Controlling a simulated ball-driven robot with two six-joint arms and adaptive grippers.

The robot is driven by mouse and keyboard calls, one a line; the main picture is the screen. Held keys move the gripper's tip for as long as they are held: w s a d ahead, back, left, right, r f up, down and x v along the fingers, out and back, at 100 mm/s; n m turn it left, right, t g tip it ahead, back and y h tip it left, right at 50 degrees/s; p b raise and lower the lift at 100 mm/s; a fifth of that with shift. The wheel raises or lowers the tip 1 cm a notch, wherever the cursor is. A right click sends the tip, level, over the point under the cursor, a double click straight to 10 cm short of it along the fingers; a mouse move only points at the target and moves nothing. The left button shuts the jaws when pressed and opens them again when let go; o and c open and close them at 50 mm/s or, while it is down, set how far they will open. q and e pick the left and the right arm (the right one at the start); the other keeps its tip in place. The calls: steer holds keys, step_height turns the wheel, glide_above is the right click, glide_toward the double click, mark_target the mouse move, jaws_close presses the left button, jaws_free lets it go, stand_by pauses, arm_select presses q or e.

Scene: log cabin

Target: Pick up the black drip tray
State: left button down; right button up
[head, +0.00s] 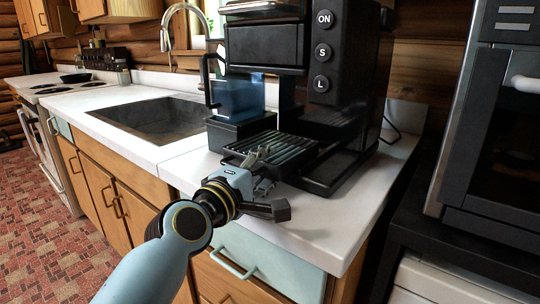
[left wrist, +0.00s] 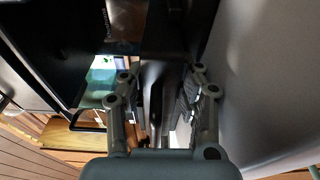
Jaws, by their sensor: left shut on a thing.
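The black drip tray (head: 274,147) with its slatted grate is at the front of the black coffee machine (head: 300,50), under its spout area. It looks roughly level. My left gripper (head: 260,168) is at the tray's front edge, shut on it. In the left wrist view, the left gripper's fingers (left wrist: 162,88) stand on either side of a dark, narrow edge (left wrist: 154,100), which looks like the tray. The gripper hides part of the tray's front. I cannot tell whether the tray is lifted off the machine's base. My right gripper is not in view.
A blue-tinted container (head: 238,97) with a black handle stands left of the tray. The white counter (head: 310,225) is clear in front of the machine. A sink (head: 150,118) with a tap is to the left, a dark oven (head: 500,130) to the right.

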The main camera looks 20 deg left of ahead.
arm_select(q)
steer(key=shift+s+a+r+p, duration=0.1)
steer(key=shift+s+r+p, duration=0.1)
steer(key=shift+r+p, duration=0.25)
step_height(320, 180, up, 7)
steer(key=p, duration=0.3)
steer(key=s+a+p, duration=0.1)
steer(key=s+a, duration=0.2)
steer(key=s, duration=0.6)
steer(key=s+a+p, duration=0.1)
steer(key=s+a, duration=0.2)
steer(key=s, duration=0.6)
steer(key=shift+s+a+f, duration=0.2)
steer(key=shift+a+f, duration=0.15)
steer(key=shift+f, duration=0.05)
